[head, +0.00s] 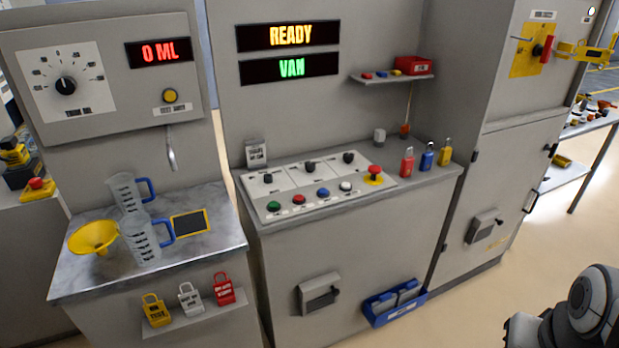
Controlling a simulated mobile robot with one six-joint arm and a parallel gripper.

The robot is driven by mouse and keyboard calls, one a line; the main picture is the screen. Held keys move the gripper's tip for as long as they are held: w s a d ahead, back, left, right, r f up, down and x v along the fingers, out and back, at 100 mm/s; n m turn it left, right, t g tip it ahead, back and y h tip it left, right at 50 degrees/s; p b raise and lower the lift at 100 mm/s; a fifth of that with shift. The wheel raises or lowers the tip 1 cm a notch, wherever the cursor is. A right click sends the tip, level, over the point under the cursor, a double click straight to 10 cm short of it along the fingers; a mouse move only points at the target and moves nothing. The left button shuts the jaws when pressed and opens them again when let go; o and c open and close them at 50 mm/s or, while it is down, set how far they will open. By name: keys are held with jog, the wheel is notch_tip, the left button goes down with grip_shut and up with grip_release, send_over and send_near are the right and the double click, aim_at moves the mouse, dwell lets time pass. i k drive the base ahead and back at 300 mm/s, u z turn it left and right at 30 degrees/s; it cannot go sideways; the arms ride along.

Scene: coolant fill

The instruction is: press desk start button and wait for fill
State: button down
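The desk panel (325,186) slopes on the middle cabinet. Its front row has a green button (274,206), a red button (299,199), a blue button (323,193) and a white button (345,187). Their labels are too small to read. Three black knobs sit behind them, and a red mushroom button (375,171) on yellow is at the right. The display (289,36) above reads READY, and the green one (290,68) reads VAN. The dispenser display (160,52) reads 0 ML. Part of my arm shows at the bottom right; my gripper is not in view.
Two clear jugs with blue handles (143,240) and a yellow funnel (93,238) stand on the left counter under the spout (171,155). Red, blue and yellow padlocks (427,156) stand right of the panel.

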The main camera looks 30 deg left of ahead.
aim_at(273, 204)
jog(key=u, duration=1.15)
jog(key=i, duration=1)
